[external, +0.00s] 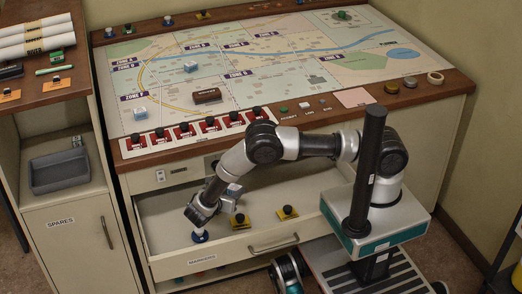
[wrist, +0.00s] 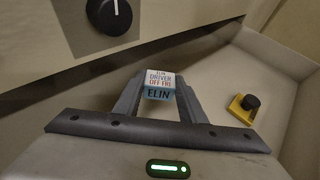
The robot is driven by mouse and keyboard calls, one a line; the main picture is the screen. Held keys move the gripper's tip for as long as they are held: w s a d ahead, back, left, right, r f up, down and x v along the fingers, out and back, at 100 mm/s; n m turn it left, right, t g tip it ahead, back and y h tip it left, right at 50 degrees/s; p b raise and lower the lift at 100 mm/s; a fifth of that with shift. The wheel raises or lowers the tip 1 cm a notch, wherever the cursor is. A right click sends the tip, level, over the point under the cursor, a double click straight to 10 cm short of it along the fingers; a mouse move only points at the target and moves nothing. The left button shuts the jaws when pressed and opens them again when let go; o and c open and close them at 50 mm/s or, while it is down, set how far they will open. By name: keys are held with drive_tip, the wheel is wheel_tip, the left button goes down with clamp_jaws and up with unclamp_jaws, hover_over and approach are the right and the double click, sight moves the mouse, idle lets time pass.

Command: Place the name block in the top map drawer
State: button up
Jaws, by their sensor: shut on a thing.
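Two yellow blocks with black knobs (external: 240,220) (external: 288,212) lie in the drawer to the right of my gripper; one shows in the wrist view (wrist: 244,108). A row of red switches with black knobs (external: 210,127) lines the desk edge above. The drawer's handle (external: 272,245) is at its front.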

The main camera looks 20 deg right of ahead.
drive_tip(key=f, duration=0.1)
drive_tip(key=f+b, duration=0.1)
drive_tip(key=f, duration=0.2)
drive_tip(key=shift+w+f, duration=0.25)
drive_tip(key=shift+w, duration=0.1)
drive_tip(key=shift+f, duration=0.1)
drive_tip(key=o, duration=1)
drive_tip(key=shift+r, duration=0.2)
drive_tip(key=v, duration=1.2)
drive_tip(key=shift+p, duration=0.3)
